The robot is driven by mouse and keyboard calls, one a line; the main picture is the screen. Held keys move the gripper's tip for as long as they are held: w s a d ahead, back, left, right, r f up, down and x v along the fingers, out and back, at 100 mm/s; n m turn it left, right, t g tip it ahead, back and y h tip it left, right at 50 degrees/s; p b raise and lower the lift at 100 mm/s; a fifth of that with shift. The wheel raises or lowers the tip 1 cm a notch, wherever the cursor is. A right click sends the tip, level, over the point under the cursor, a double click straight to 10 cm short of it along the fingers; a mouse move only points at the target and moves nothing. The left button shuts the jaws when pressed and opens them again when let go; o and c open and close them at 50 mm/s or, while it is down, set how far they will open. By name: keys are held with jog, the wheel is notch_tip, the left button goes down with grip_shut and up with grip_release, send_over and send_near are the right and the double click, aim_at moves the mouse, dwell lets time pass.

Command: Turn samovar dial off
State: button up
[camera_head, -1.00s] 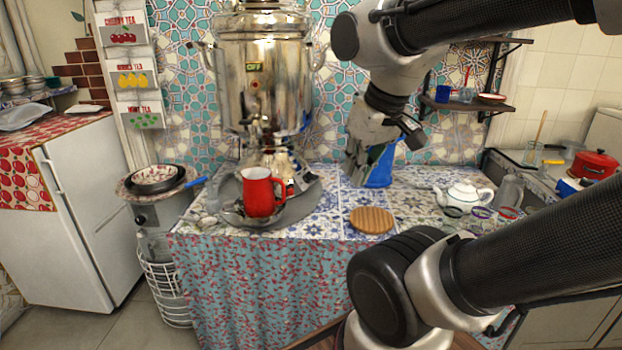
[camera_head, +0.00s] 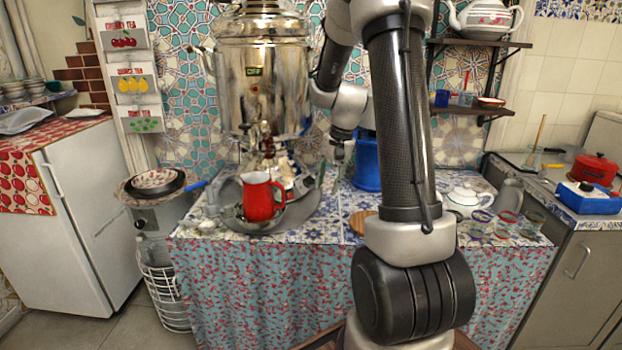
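The large shiny metal samovar (camera_head: 285,85) stands at the back of the tiled counter. A small label (camera_head: 254,71) on its body seems to read OFF. Small taps and fittings (camera_head: 266,140) show at its lower front, but I cannot make out the dial clearly. My gripper (camera_head: 340,153) hangs to the right of the samovar's lower body, apart from the red pitcher. It is small and partly hidden by my arm, so its fingers cannot be made out.
A blue container (camera_head: 366,160) stands just right of my gripper, partly behind my arm. A wooden round board (camera_head: 360,220) is mostly hidden by my arm. Shelves (camera_head: 485,43) hang at right.

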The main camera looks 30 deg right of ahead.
jog(key=w+d+f+m+t, duration=0.1)
jog(key=w+d+f+m, duration=0.25)
jog(key=w, duration=0.25)
jog(key=w+d+f+m+t, duration=0.1)
jog(key=w+d+f+m, duration=0.25)
jog(key=w, duration=0.25)
jog(key=m+t+h, duration=0.1)
jog(key=m+t, duration=0.2)
jog(key=m, duration=0.5)
send_near(311, 176)
jog(key=x, duration=1)
jog(key=shift+w+f, duration=0.1)
jog(key=shift+f, duration=0.1)
jog(key=c, duration=0.7)
